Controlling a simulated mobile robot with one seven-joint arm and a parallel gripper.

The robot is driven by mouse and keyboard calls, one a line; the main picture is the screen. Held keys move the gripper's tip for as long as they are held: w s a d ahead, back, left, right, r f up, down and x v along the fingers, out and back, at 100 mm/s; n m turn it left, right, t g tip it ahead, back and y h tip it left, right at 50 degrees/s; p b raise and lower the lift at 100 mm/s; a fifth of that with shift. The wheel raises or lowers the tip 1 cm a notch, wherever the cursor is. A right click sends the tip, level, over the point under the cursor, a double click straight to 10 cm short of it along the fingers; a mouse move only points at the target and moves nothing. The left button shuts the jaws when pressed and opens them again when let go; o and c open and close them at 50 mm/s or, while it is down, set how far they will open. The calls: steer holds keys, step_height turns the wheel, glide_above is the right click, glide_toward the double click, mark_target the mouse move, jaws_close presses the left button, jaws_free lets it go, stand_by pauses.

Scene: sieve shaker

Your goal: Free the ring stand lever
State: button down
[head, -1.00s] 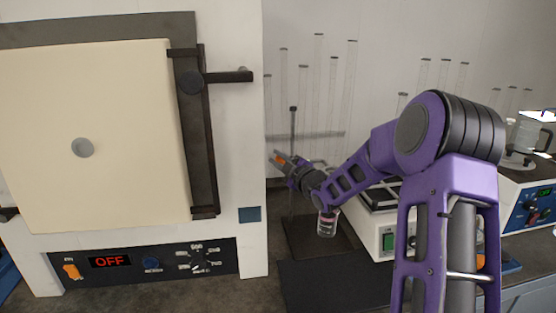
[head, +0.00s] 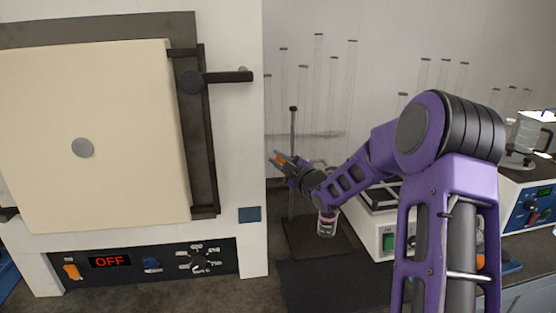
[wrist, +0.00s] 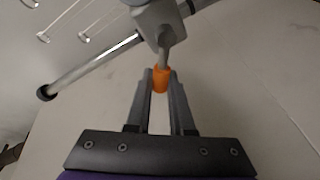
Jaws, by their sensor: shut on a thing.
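The ring stand's thin upright rod (head: 292,130) stands on a dark flat base right of the white furnace. In the wrist view its metal rod (wrist: 90,67) runs diagonally through a grey clamp block (wrist: 160,20). A lever with an orange tip (wrist: 161,80) comes out of this block toward me. My gripper (wrist: 161,88) is shut on the orange tip, with one finger on each side. In the head view my gripper (head: 277,160) is beside the stand's rod, with a bit of orange between the fingers. My wrist partly hides the stand.
The furnace (head: 253,170) with its protruding door handle (head: 228,77) is close on the left. A small flask (head: 327,222) shows under my wrist. A white device with a green switch (head: 388,242) stands at right. Several glass tubes line the back wall. A dark mat (head: 330,285) lies clear in front.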

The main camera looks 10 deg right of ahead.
steer(key=shift+d, duration=0.1)
steer(key=shift+d+m+b, duration=0.1)
steer(key=shift+m+b, duration=0.3)
steer(key=shift+b, duration=0.2)
steer(key=shift+d+r+m+t+b, duration=0.2)
steer(key=shift+r+m+t+b, duration=0.15)
steer(key=shift+m+b, duration=0.35)
steer(key=shift+d+r+m, duration=0.1)
steer(key=shift+r+m, duration=0.15)
steer(key=shift+m, duration=0.05)
steer(key=c, duration=0.8)
jaws_free()
steer(key=shift+s, duration=0.15)
steer(key=v, duration=1.7)
steer(key=shift+s+d+f, duration=0.1)
steer(key=shift+f, duration=0.3)
